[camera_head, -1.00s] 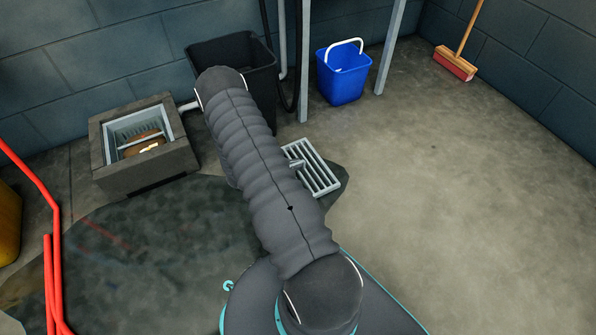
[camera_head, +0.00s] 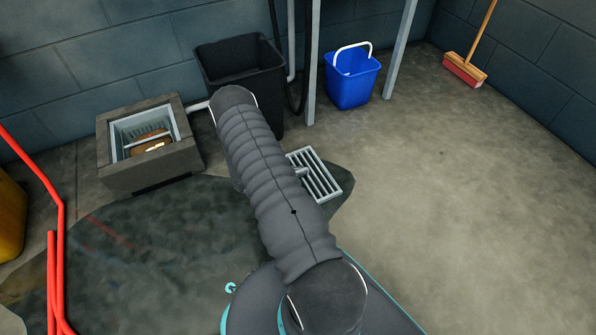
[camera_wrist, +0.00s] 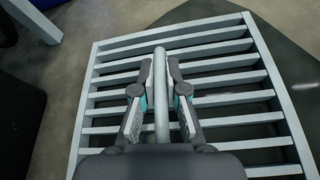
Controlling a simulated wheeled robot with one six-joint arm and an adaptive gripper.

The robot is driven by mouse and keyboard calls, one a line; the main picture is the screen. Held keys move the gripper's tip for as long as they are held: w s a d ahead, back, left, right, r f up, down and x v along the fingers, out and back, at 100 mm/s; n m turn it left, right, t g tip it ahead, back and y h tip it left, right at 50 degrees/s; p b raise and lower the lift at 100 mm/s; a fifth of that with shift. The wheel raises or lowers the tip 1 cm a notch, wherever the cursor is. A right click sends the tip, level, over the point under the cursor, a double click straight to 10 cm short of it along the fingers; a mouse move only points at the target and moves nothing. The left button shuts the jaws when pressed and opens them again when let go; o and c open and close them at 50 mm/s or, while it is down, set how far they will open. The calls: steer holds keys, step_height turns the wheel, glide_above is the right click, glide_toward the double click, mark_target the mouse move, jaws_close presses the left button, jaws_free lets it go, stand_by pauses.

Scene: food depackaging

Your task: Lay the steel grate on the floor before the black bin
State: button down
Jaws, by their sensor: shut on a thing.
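The steel grate (camera_head: 322,178) is a pale slatted rectangle in front of and to the right of the black bin (camera_head: 262,92), partly hidden by my arm. It fills much of the wrist view (camera_wrist: 228,97). My gripper (camera_wrist: 161,68) has its two fingers closed on the round bar handle that runs along the grate's middle. My gripper is hidden behind my arm in the head view. The grate looks level, at or close to the floor. I cannot tell whether it touches the floor.
A stone-walled box (camera_head: 150,178) with an open top and brown matter inside stands left of the bin. A blue bucket (camera_head: 350,88) and grey posts stand to the right. A broom (camera_head: 466,70) leans at the back. Red pipes (camera_head: 58,230) run at left. The right floor (camera_head: 450,210) is clear.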

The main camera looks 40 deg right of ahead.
steer(key=c, duration=1.2)
jaws_free()
